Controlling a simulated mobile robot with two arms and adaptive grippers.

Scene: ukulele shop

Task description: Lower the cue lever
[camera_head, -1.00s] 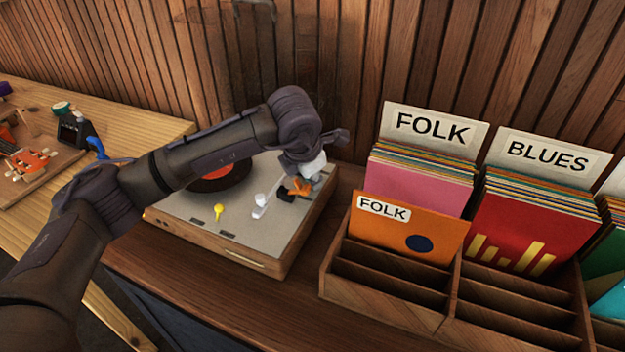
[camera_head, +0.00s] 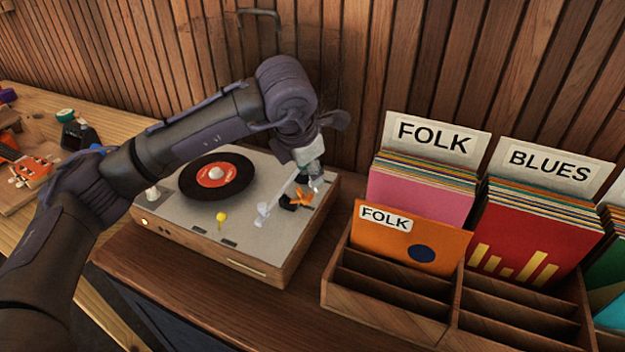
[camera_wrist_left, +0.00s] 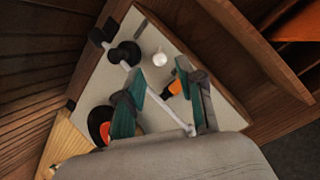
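The record player (camera_head: 190,237) stands on the dark wooden counter. A black record with a red label (camera_head: 232,182) lies on its platter. The pale tonearm (camera_head: 264,212) is at the right side of the deck. A small orange lever on a black mount (camera_head: 299,199), seemingly the cue lever, is beside it. My left gripper (camera_head: 316,184) is just above and behind this lever. In the left wrist view, its teal fingers (camera_wrist_left: 160,75) are apart, with the tonearm and the orange piece (camera_wrist_left: 173,88) seen between them. Contact with the lever cannot be told. My right gripper is not in view.
A yellow-topped control (camera_head: 221,217) stands on the deck's front. A wooden record crate (camera_head: 395,300) with folk and blues records is close on the right. A slatted wall (camera_head: 350,60) rises behind. A workbench (camera_head: 130,112) with tools is at the left.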

